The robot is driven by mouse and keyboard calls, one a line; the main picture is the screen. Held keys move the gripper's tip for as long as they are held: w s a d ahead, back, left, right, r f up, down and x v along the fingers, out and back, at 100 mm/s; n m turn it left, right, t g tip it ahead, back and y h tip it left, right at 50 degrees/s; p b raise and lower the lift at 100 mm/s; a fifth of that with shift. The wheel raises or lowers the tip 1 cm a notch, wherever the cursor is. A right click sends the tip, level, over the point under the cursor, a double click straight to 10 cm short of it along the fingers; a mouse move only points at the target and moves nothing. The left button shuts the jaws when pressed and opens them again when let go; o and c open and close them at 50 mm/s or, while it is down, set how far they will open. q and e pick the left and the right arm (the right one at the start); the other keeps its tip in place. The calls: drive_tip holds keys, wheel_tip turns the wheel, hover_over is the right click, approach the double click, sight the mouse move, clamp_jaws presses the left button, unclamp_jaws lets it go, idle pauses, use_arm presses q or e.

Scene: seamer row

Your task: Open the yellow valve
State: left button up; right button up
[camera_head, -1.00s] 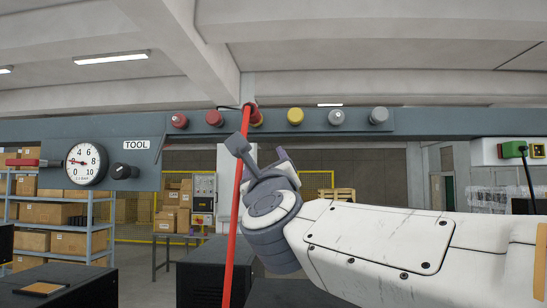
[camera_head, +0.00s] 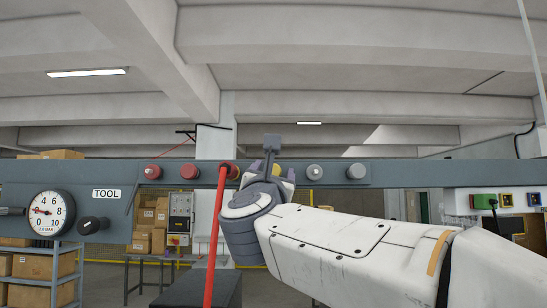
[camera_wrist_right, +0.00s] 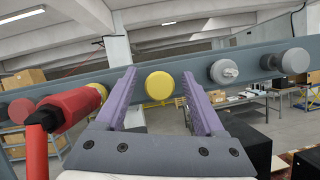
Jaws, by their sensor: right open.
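A round yellow knob (camera_wrist_right: 160,87) sits on the grey-blue beam and shows between my right gripper's fingertips in the wrist view. In the head view it is mostly hidden behind my right gripper (camera_head: 273,173). The right gripper (camera_wrist_right: 159,76) is open, with its two purple fingers pointing at the beam on either side of the yellow knob. Nothing is held between them, and I cannot tell how far the tips are from the knob. My left gripper is not in view.
A red hanging rod (camera_head: 214,235) with a red cylinder (camera_wrist_right: 72,108) is close left of the gripper; another yellow disc (camera_wrist_right: 98,91) is partly behind it. Red knobs (camera_head: 188,171) and grey knobs (camera_head: 315,171) flank it. A gauge (camera_head: 50,212) hangs at left.

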drive_tip(key=shift+w+r, duration=0.1)
drive_tip(key=shift+w, duration=0.3)
clamp_jaws()
idle(1.2)
